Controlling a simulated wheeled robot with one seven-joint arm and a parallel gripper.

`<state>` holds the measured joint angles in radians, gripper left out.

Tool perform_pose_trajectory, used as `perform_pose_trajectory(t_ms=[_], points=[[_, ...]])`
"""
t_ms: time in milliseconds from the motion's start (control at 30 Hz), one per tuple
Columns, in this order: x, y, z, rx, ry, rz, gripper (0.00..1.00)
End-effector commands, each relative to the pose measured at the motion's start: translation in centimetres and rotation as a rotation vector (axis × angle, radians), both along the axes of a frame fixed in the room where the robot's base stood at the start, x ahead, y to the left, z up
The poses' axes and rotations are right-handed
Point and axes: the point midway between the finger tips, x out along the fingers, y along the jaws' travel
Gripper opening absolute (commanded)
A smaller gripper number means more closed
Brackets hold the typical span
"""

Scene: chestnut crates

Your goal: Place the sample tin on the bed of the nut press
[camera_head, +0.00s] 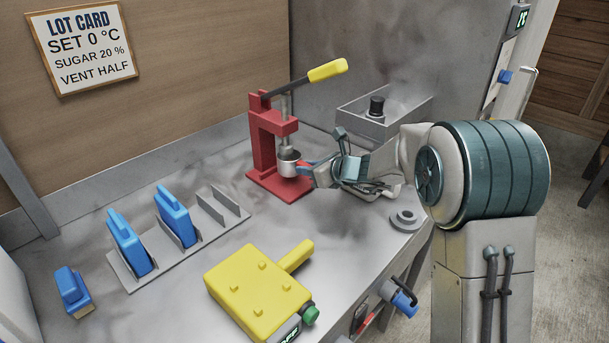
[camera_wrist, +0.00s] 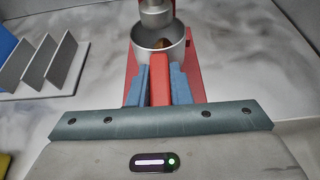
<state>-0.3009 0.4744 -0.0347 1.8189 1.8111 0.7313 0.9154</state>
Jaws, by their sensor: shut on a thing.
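The sample tin (camera_head: 288,168) is a small grey metal cup with a red handle; in the wrist view (camera_wrist: 141,60) something brown shows inside it. The nut press (camera_head: 262,135) is a red frame with a raised yellow-gripped lever and a metal ram. Its red bed (camera_head: 280,187) is the plate at the bottom. My gripper (camera_head: 308,169) is shut on the tin's red handle, its blue fingertips on either side in the wrist view (camera_wrist: 160,84). The tin is upright over the bed, below the ram. I cannot tell whether it touches the bed.
A grey rack (camera_head: 197,240) with blue-handled pieces and a yellow box (camera_head: 257,290) stand on the metal bench left of the press. A grey open bin (camera_head: 372,129) stands behind my gripper. A round grey weight-like piece (camera_head: 405,219) lies near the bench's right edge.

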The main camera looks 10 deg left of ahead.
Motion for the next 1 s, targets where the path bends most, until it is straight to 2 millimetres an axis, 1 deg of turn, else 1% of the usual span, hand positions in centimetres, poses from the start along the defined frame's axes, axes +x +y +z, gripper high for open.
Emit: perform_pose_trajectory(t_ms=[33,100,200,267,400,467,700,867,900,933,967,1000], points=[[0.3,0.6,0.1,0.0,0.0,0.001,0.0],[0.6,1.0,0.1,-0.001,-0.001,-0.001,0.0],[0.7,1.3,-0.3,-0.001,0.001,0.0,0.0],[0.7,1.3,-1.0,-0.001,0.003,-0.001,0.0],[0.7,1.2,-3.0,-0.001,0.003,-0.001,0.0],[0.7,1.2,-3.5,-0.001,0.001,0.0,0.0],[0.7,1.2,-3.5,0.0,-0.002,-0.001,0.0],[0.7,1.2,-4.0,0.0,-0.002,-0.001,0.0],[0.7,1.2,-3.8,-0.001,-0.001,-0.001,0.29],[0.7,1.2,-3.8,0.0,0.0,-0.001,0.37],[0.7,1.2,-3.8,0.0,0.0,-0.001,0.4],[0.7,1.2,-3.8,0.0,0.0,-0.001,0.4]])
